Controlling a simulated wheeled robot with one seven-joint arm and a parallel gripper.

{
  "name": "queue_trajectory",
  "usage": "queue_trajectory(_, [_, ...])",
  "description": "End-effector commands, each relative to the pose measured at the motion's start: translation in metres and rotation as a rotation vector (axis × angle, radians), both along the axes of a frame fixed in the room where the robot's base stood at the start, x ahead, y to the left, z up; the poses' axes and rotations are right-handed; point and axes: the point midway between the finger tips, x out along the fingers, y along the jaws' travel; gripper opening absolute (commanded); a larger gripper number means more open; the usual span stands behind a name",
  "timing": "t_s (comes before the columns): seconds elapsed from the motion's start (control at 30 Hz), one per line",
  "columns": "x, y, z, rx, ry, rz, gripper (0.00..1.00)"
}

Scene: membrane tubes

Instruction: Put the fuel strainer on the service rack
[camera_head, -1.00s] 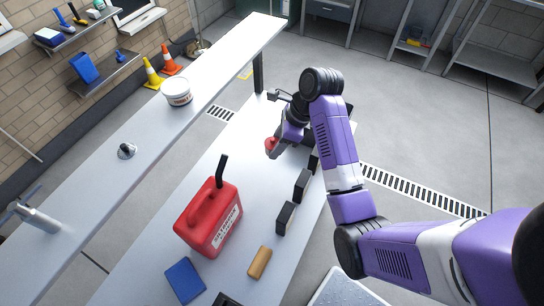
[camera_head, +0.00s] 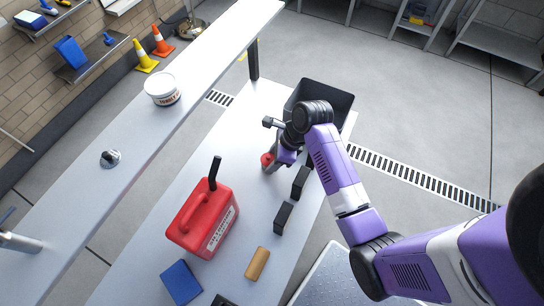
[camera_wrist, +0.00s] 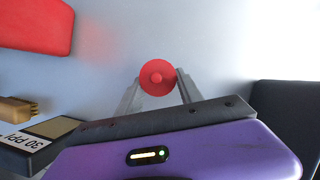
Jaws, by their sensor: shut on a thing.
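A small red round-topped thing (camera_head: 266,159), which I take to be the fuel strainer, is between the fingers of my gripper (camera_head: 272,163). In the wrist view the red disc (camera_wrist: 157,72) sits between the tips of the two grey fingers of my gripper (camera_wrist: 157,90), which are shut on it. Its lower part is hidden, and I cannot tell whether it touches the bench. A long raised white shelf (camera_head: 130,140), possibly the service rack, runs along the left of the lower bench (camera_head: 225,150).
On the bench stand a red fuel can (camera_head: 205,220), black blocks (camera_head: 283,217), a tan brush-like piece (camera_head: 257,263), a blue block (camera_head: 181,282) and an open black bin (camera_head: 335,100). The shelf holds a white tub (camera_head: 162,90) and a metal fitting (camera_head: 110,158), with free room between.

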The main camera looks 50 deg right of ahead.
Motion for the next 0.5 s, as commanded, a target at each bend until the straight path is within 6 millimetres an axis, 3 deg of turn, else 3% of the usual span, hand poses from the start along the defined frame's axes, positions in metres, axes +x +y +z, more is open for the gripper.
queue_trajectory(0.17, [0.0002,-0.0001,-0.0018,0.000,0.000,0.000,0.05])
queue_trajectory(0.2, [0.0003,-0.0002,-0.0017,0.000,0.000,0.000,0.49])
queue_trajectory(0.3, [0.0003,-0.0002,-0.0016,0.000,0.000,0.000,0.65])
queue_trajectory(0.5, [0.0002,-0.0003,-0.0015,0.000,0.000,0.000,0.65])
